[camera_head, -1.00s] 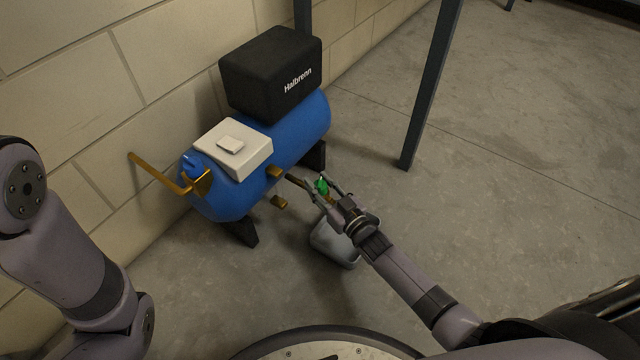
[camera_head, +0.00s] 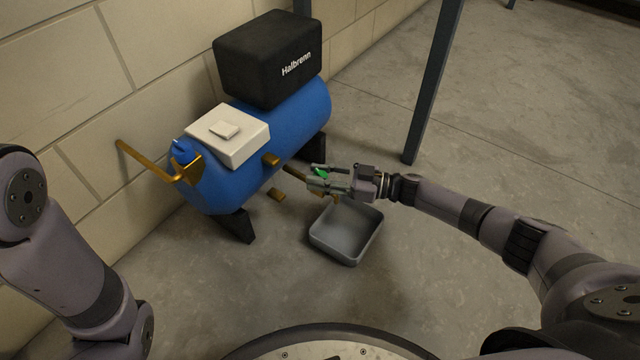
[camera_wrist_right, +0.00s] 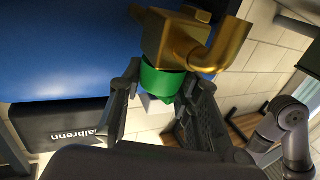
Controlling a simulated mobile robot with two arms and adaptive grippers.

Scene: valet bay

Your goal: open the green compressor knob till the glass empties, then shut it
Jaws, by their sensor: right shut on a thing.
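The green knob (camera_head: 320,174) sits at the end of a brass pipe (camera_head: 296,173) on the right side of the blue compressor tank (camera_head: 300,115). My right gripper (camera_head: 314,177) comes in from the right, its fingers on both sides of the knob. The right wrist view shows the green knob (camera_wrist_right: 162,80) under a brass fitting (camera_wrist_right: 185,42), held between the fingers of my right gripper (camera_wrist_right: 163,78). I cannot make out the glass or its level. My left arm is at the left edge of the head view; its gripper is out of frame.
A grey open tray (camera_head: 338,258) stands on the floor below the knob; I see no liquid in it. A bent brass pipe (camera_head: 145,158) sticks out at the compressor's left end. A dark post (camera_head: 432,85) stands behind at right. The floor at right is clear.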

